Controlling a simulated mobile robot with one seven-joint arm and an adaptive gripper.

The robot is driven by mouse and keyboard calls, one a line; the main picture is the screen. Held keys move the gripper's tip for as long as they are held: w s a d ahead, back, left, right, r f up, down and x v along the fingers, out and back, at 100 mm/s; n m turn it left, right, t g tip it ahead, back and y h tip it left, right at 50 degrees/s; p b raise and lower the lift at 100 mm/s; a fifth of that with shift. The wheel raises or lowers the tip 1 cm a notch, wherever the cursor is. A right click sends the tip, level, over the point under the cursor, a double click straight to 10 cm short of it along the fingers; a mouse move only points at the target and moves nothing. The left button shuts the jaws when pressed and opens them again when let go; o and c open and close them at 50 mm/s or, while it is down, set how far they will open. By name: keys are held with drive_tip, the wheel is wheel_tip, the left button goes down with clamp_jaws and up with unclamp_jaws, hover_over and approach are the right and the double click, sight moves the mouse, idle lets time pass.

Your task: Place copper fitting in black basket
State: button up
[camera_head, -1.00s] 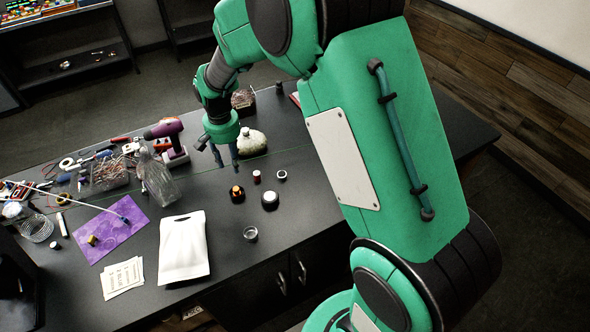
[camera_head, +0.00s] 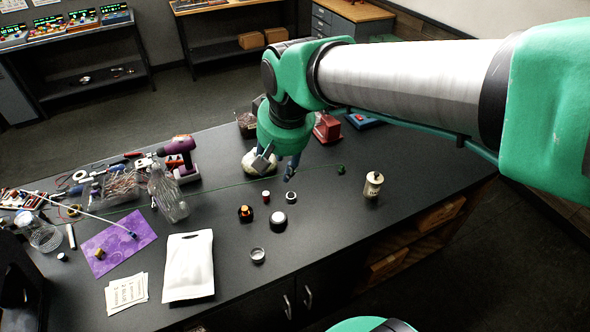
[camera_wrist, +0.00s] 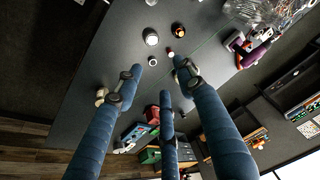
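A small copper-coloured fitting (camera_head: 100,254) rests on the purple cloth (camera_head: 126,232) at the left of the black table. A dark mesh basket (camera_head: 246,122) stands at the back edge, partly hidden by my arm; its contents are hard to make out. Another wire basket (camera_head: 122,187) with small parts stands at the left. My gripper (camera_head: 277,172) is above the back middle of the table, far right of the fitting. Its three blue fingers are spread and empty, as the wrist view (camera_wrist: 158,82) also shows.
Several small jars and lids sit mid-table. A cream bottle (camera_head: 373,185) and red box (camera_head: 327,128) stand to the right. The front right tabletop is clear.

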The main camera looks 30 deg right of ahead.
drive_tip(key=s+d+r+n+t, duration=0.1)
drive_tip(key=s+r, duration=0.1)
drive_tip(key=s, duration=1.1)
drive_tip(key=shift+s+d+r+t, duration=0.3)
drive_tip(key=shift+s+d+t, duration=0.05)
drive_tip(key=shift+t, duration=0.05)
wheel_tip(320, 180, down, 9)
drive_tip(key=b, duration=0.8)
drive_tip(key=shift+r+b, duration=0.15)
drive_tip(key=shift+b, duration=0.2)
